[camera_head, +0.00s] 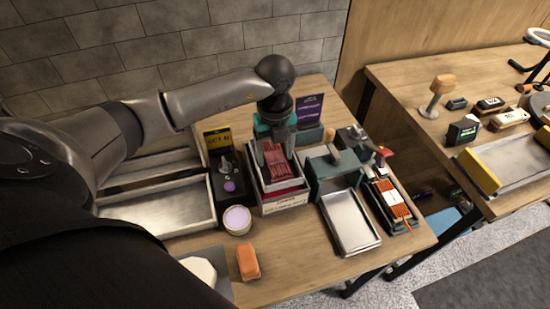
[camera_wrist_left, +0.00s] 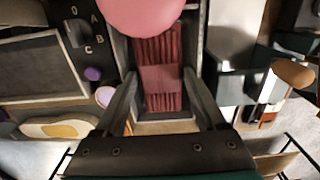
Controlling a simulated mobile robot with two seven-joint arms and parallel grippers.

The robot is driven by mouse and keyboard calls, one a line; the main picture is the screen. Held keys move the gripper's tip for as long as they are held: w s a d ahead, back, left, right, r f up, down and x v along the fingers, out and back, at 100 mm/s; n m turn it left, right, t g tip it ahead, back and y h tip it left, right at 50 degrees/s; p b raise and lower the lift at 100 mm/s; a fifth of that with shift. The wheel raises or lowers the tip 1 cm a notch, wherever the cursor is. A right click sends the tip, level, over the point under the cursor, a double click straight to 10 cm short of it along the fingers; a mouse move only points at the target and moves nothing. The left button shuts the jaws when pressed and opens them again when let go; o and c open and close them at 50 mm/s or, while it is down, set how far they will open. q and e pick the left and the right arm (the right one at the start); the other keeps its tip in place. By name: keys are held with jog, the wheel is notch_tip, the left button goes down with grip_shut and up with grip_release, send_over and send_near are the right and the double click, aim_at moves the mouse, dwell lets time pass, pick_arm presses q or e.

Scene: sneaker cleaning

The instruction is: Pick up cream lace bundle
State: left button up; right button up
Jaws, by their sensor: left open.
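My left gripper (camera_head: 276,155) is open and points down over a box (camera_head: 285,206) with a pale, lettered front. Dark red striped lace bundles (camera_head: 277,172) lie in the box. In the left wrist view the two fingers of the left gripper (camera_wrist_left: 160,78) stand apart on either side of the red bundle (camera_wrist_left: 160,52), which has a plain band across its middle. I cannot tell whether the fingers touch it. I cannot make out a cream lace bundle in either view. My right gripper is not in view.
A metal tray (camera_head: 350,222) and a black rack with orange-striped laces (camera_head: 393,198) stand to the right. A round lilac-topped tub (camera_head: 237,220) and an orange block (camera_head: 248,262) are to the left and front. A pink round shape (camera_wrist_left: 145,12) covers the wrist view's top.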

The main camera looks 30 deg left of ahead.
aim_at(275, 157)
pick_arm(q)
jog(key=shift+c, duration=0.2)
jog(key=c, duration=1.1)
notch_tip(275, 157, up, 20)
jog(key=p, duration=0.2)
